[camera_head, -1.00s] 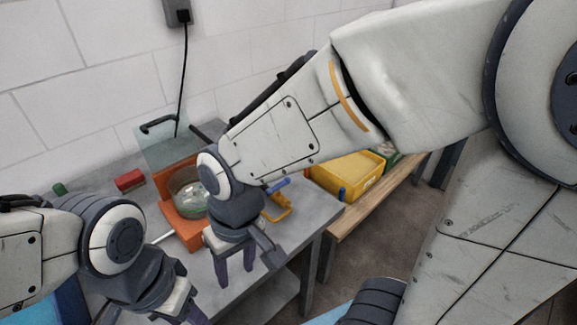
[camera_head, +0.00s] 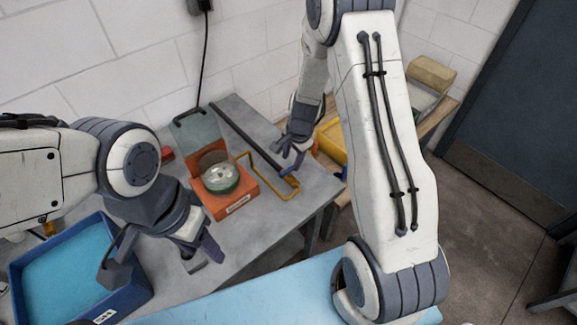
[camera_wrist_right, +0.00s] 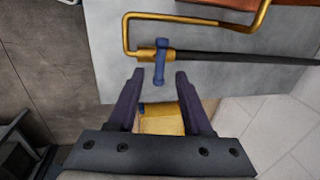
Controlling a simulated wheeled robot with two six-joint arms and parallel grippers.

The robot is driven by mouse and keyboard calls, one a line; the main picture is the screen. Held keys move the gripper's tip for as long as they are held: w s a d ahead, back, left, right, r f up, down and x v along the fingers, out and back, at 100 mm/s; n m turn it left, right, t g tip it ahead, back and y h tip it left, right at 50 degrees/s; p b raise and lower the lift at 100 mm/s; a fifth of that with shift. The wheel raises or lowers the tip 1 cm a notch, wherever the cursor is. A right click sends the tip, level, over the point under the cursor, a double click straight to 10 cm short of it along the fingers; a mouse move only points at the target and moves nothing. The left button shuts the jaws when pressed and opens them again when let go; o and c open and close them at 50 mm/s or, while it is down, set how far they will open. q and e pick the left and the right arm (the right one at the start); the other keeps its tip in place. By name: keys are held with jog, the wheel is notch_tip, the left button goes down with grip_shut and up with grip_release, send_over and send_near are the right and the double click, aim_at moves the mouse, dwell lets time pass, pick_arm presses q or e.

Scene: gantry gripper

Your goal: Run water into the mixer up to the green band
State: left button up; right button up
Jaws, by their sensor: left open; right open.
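The mixer (camera_head: 236,204) is an orange box with a round, clear-walled bowl (camera_head: 221,176) set in its top; a greenish ring shows on the bowl. I cannot tell the water level. A bent yellow pipe (camera_head: 272,189) runs beside the mixer; it also shows in the right wrist view (camera_wrist_right: 128,35). A blue handle (camera_wrist_right: 161,62) sits across the pipe's end fitting. My right gripper (camera_wrist_right: 156,78) is open and empty, with the handle just beyond its fingertips, apart from them as far as I can tell. My left gripper (camera_head: 203,255) is open and empty over the table's front.
A dark bar (camera_head: 243,137) lies along the table's back edge. A blue tray (camera_head: 128,305) is at front left. A yellow bin (camera_head: 329,141) stands on a wooden bench to the right.

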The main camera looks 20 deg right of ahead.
aim_at(289, 169)
jog(key=f, duration=0.3)
jog(key=w+f+b, duration=0.1)
jog(key=f, duration=0.1)
jog(key=shift+a+f, duration=0.25)
jog(key=shift+f, duration=0.1)
grip_shut()
